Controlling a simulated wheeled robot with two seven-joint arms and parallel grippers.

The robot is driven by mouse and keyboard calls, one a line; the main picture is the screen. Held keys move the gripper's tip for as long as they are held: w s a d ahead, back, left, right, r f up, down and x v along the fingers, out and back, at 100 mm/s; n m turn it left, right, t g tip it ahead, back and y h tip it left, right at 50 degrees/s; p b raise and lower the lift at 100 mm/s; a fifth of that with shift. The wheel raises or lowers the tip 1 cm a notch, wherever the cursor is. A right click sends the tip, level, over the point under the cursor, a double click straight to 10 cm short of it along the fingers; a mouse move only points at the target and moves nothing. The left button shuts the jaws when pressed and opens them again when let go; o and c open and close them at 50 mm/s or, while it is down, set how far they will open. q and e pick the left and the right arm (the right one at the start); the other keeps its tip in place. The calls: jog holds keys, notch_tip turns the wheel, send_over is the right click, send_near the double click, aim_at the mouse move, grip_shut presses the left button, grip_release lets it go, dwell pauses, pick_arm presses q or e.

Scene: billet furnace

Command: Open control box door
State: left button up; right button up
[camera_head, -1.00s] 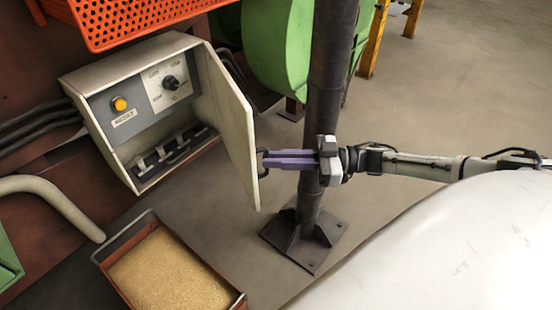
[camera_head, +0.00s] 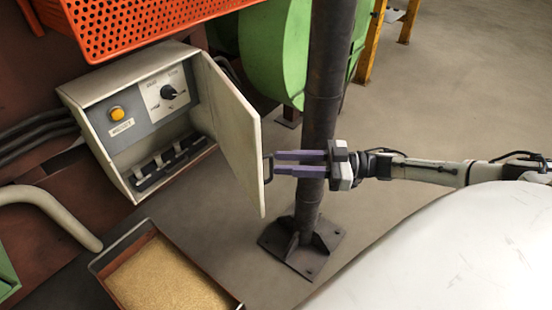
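The control box (camera_head: 97,93) is mounted at the left, with its door (camera_head: 232,130) swung wide open to the right. Inside show an orange button (camera_head: 117,113), a rotary knob (camera_head: 168,91) and a row of switches (camera_head: 172,164). The door's dark handle (camera_head: 268,168) is on its outer face near the free edge. My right gripper (camera_head: 276,163) comes in from the right, its two purple fingers apart, with the tips close to the handle. I cannot tell whether they touch it. My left gripper is not in view.
A dark post (camera_head: 322,110) with a bolted base plate (camera_head: 301,252) stands right by my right gripper. An orange perforated basket (camera_head: 140,22) hangs above the box. A tray of grainy material (camera_head: 168,280) lies below. Open floor is at the right.

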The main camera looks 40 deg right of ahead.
jog(key=v, duration=0.7)
jog(key=shift+p, duration=0.35)
jog(key=shift+c, duration=0.4)
